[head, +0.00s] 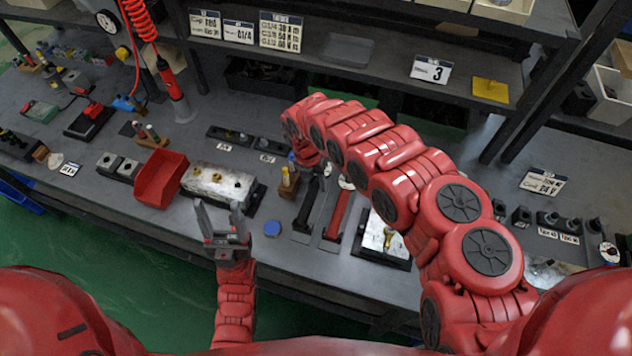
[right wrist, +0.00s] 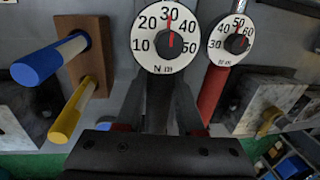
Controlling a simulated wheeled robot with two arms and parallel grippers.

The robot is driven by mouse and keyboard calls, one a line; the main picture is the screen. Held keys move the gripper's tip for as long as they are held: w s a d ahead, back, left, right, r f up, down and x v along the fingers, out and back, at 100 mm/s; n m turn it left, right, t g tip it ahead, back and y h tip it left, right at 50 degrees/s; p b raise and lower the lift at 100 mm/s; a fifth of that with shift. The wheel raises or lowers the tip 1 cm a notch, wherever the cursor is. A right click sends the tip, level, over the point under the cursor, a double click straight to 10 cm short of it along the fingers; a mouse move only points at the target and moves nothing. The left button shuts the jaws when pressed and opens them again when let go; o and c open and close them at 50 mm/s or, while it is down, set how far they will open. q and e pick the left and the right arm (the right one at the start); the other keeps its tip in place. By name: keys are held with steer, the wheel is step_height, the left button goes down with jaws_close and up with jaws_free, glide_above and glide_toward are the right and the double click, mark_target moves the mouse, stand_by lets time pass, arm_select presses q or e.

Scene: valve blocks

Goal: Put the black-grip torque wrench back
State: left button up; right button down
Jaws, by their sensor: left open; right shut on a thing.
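Whether the wrench is fully seated in the holder cannot be told. A red-grip torque wrench (head: 337,214) lies just to its right, and its smaller dial shows in the right wrist view (right wrist: 231,40). My left gripper (head: 223,222) is open and empty at the bench's front edge.
A wooden block (head: 289,184) with blue and yellow handles stands close left of the black wrench. A valve block on a plate (head: 385,236) is right of the red wrench. A blue disc (head: 272,228), a metal block (head: 217,184) and a red bin (head: 160,178) lie left.

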steer(key=shift+f, duration=0.3)
steer(key=shift+f+b, duration=0.35)
steer(key=shift+b, duration=0.15)
steer(key=shift+f+b, duration=0.6)
steer(key=shift+f, duration=0.05)
steer(key=shift+c, duration=2.2)
jaws_free()
steer(key=shift+r, duration=0.1)
step_height(320, 180, up, 17)
steer(key=a+b, duration=0.2)
steer(key=shift+w+a+b, duration=0.3)
steer(key=shift+w+b, duration=0.05)
steer(key=shift+b, duration=0.05)
